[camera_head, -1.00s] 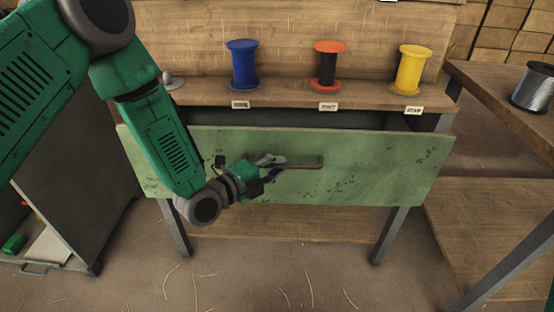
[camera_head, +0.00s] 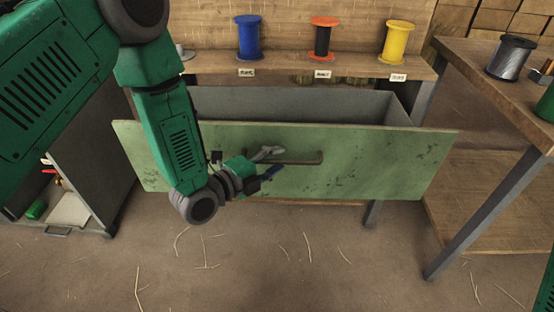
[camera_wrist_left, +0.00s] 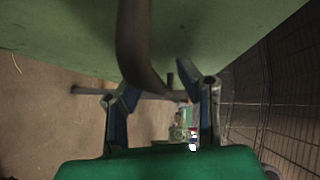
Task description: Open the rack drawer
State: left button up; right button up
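The rack drawer has a worn green front (camera_head: 370,165) and stands pulled out, with its grey inside (camera_head: 300,103) showing behind the front. A dark bar handle (camera_head: 308,160) runs level across the front. My left gripper (camera_head: 272,162) is at the left part of the handle, its fingers spread apart above and below the bar. In the left wrist view the handle (camera_wrist_left: 135,45) passes between the parted fingers of the gripper (camera_wrist_left: 160,88); I see no clear grip on it. My right gripper is not in view.
Blue (camera_head: 249,38), orange-black (camera_head: 323,37) and yellow (camera_head: 397,42) spools stand on the labelled rack shelf (camera_head: 290,66). A wooden table (camera_head: 475,65) with a grey spool (camera_head: 511,57) is close on the right. A grey cabinet (camera_head: 95,175) stands left. The floor in front is clear except for straws.

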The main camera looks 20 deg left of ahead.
pick_arm(q)
jog(key=v, duration=1.1)
jog(key=shift+f, duration=0.15)
jog(key=shift+s, duration=0.15)
